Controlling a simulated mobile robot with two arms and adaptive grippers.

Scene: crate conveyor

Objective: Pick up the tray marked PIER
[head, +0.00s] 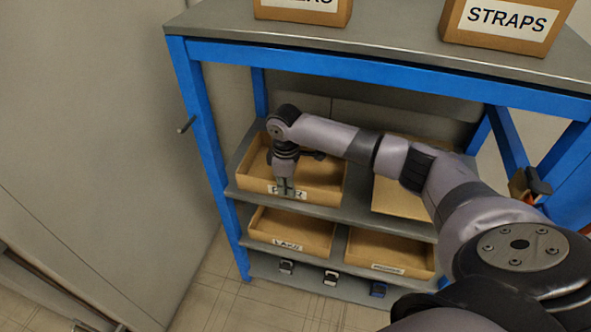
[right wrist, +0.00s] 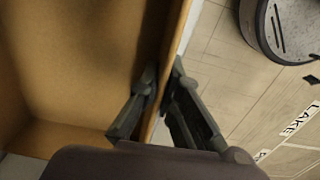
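The tray marked PIER (head: 262,186) is an open brown box at the left of the shelf unit's upper inner shelf. Its label is partly covered by my right gripper (head: 287,188). My right gripper points down at the tray's front wall. In the right wrist view the two fingers (right wrist: 163,82) straddle this wall, one inside and one outside, and look closed on it. The inside of the tray (right wrist: 80,70) that shows there is empty. The tray appears to rest on the shelf. My left gripper is not in view.
Another tray (head: 395,208) stands right of PIER, behind my right arm. Below are the LAKE tray (head: 310,248) and another labelled tray (head: 372,267). A STRAPS box (head: 500,48) and another box stand on top. A blue post (head: 203,130) stands close left.

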